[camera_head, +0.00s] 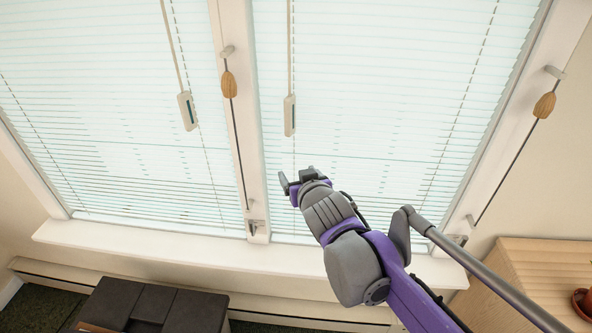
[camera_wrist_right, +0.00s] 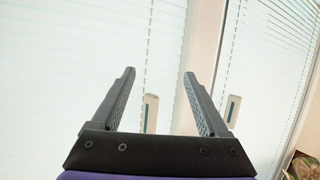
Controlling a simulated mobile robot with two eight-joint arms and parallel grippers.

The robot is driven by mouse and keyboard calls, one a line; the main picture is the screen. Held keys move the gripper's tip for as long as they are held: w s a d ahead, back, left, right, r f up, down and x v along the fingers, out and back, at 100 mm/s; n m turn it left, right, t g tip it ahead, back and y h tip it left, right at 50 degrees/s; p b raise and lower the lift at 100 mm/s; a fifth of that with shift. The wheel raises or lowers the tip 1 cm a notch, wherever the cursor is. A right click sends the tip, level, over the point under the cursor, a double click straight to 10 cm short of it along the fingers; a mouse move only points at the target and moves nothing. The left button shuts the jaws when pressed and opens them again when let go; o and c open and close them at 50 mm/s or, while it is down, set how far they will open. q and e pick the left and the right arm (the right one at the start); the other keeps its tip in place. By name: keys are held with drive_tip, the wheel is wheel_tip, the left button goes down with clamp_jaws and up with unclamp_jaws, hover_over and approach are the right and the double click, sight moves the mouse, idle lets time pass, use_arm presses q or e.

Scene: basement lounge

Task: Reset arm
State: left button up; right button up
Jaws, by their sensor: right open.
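My right arm, purple and grey, reaches up from the lower right in the head view. Its gripper (camera_head: 294,183) is in front of the right window blind (camera_head: 370,110), below a hanging white blind handle (camera_head: 289,116). In the right wrist view the two dark fingers of the right gripper (camera_wrist_right: 160,100) stand wide apart with nothing between them held. A white handle (camera_wrist_right: 150,113) shows behind the gap, and another handle (camera_wrist_right: 232,108) shows just right of the right finger. My left gripper is not in view.
The left blind (camera_head: 110,110) has its own hanging handle (camera_head: 187,110). Wooden cord tassels (camera_head: 229,85) hang by the window frame. Below are a white sill (camera_head: 150,238), a dark seat-like block (camera_head: 150,308) and a wooden cabinet (camera_head: 540,265) with a reddish pot (camera_head: 583,302).

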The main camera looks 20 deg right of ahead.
drive_tip(key=s+a+f+g+y, duration=0.1)
drive_tip(key=s+f+g, duration=0.3)
drive_tip(key=s+f, duration=0.5)
drive_tip(key=s+a+f+n+g+y+p, duration=0.1)
drive_tip(key=s+a+f+g, duration=0.2)
drive_tip(key=s+f, duration=0.7)
drive_tip(key=s+g, duration=0.1)
drive_tip(key=s, duration=0.4)
drive_tip(key=shift+a+f, duration=0.15)
drive_tip(key=shift+a, duration=0.25)
